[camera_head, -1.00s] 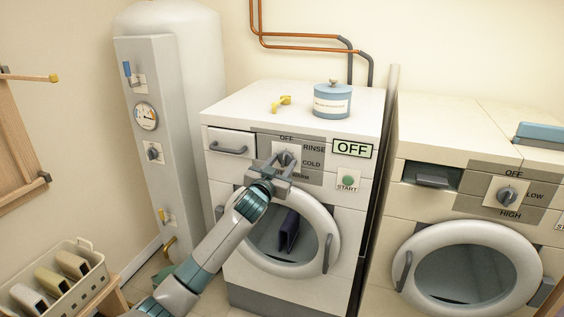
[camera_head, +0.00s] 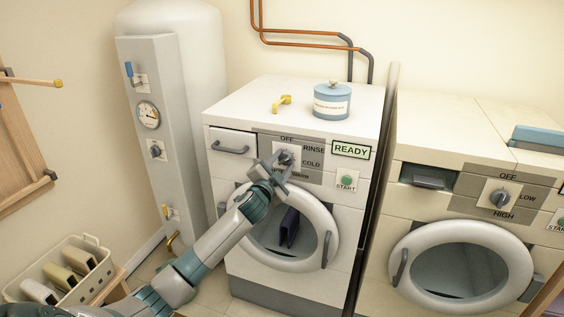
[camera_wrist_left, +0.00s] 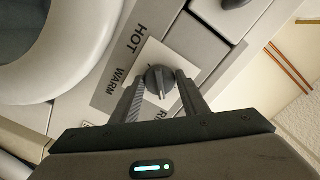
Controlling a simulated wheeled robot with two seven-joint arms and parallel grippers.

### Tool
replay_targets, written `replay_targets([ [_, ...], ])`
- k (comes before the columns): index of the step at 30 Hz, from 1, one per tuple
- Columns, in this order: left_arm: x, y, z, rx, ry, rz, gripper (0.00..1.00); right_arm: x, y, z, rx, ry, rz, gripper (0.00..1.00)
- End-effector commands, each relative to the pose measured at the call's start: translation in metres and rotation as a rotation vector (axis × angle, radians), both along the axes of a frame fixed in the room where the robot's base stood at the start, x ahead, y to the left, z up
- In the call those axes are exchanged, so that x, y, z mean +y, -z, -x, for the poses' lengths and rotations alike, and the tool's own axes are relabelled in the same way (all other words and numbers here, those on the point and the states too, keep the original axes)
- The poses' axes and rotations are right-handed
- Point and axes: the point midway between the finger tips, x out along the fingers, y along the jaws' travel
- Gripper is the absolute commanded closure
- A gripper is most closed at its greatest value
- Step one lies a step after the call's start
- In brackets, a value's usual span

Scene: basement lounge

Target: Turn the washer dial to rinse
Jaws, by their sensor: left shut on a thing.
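The white washer (camera_head: 225,172) stands in the middle of the head view, its display (camera_head: 351,150) reading READY. Its dial (camera_head: 287,156) sits on a panel marked OFF, RINSE, COLD and WARM, with more lettering partly hidden by my gripper. My left gripper (camera_head: 278,166) is shut on the dial, tilted. In the left wrist view the dark dial (camera_wrist_left: 160,80) lies between my fingers (camera_wrist_left: 161,92). Its ridge runs towards a partly hidden label beginning with R; COLD is hidden there. My right gripper is not in view.
A START button (camera_head: 346,181) sits right of the dial. A blue canister (camera_head: 332,102) and a yellow item (camera_head: 282,103) stand on the washer top. A second machine (camera_head: 412,215) is at right. A basket (camera_head: 72,290) is at lower left, a tall tank (camera_head: 190,70) behind.

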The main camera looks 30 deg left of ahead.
Motion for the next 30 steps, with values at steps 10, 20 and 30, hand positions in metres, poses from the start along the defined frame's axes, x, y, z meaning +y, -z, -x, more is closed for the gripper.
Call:
replay_targets([
  [10, -0.0006, -0.0001, -0.0001, 0.003, 0.002, -0.02, 0.82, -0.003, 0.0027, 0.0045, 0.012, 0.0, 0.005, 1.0],
  [20, -0.0004, -0.0001, -0.0001, 0.004, 0.001, -0.018, 0.42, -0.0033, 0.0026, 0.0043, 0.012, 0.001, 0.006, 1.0],
  [30, -0.0012, 0.0004, 0.0043, 0.004, 0.0, -0.018, 0.42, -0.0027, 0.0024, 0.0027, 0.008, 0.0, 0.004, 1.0],
])
